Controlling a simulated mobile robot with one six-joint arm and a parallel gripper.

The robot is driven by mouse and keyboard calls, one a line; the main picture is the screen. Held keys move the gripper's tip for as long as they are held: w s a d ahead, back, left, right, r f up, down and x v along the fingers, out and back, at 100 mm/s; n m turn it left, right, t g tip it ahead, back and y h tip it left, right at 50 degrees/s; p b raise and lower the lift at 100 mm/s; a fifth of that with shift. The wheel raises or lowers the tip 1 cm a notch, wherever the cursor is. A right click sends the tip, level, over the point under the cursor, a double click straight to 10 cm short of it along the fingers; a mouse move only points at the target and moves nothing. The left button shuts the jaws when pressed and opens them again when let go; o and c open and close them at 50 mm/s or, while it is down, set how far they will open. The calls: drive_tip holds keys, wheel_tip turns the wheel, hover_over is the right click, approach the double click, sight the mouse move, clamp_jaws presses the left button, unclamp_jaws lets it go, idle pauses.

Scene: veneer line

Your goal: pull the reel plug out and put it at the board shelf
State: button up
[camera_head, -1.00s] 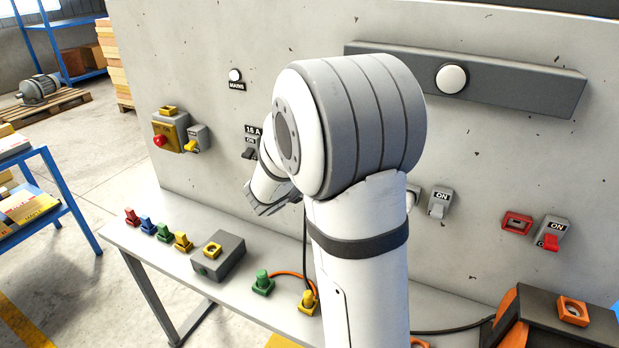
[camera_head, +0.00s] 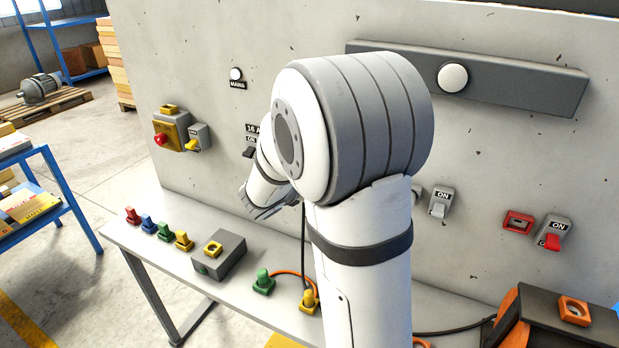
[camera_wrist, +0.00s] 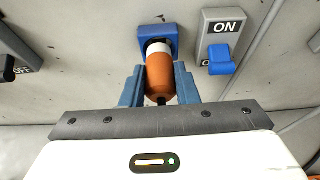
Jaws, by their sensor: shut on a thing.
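In the wrist view, an orange plug (camera_wrist: 160,84) with a white collar is at a blue socket (camera_wrist: 158,37) on the grey board. The collar meets the socket mouth; how deep the plug sits I cannot tell. My gripper (camera_wrist: 159,75) has its blue fingers shut on the plug's body from both sides. In the head view my arm hides the plug and its socket. A grey shelf (camera_head: 127,234) runs along the foot of the board.
A blue switch (camera_wrist: 222,62) marked ON is right of the socket. On the shelf stand several coloured plugs, including a green plug (camera_head: 263,282) and a yellow plug (camera_head: 309,300), and a grey box (camera_head: 229,262). An orange-and-black unit (camera_head: 553,325) is at lower right.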

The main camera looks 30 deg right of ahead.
drive_tip(key=shift+s+a, duration=0.95)
drive_tip(key=shift+a, duration=0.2)
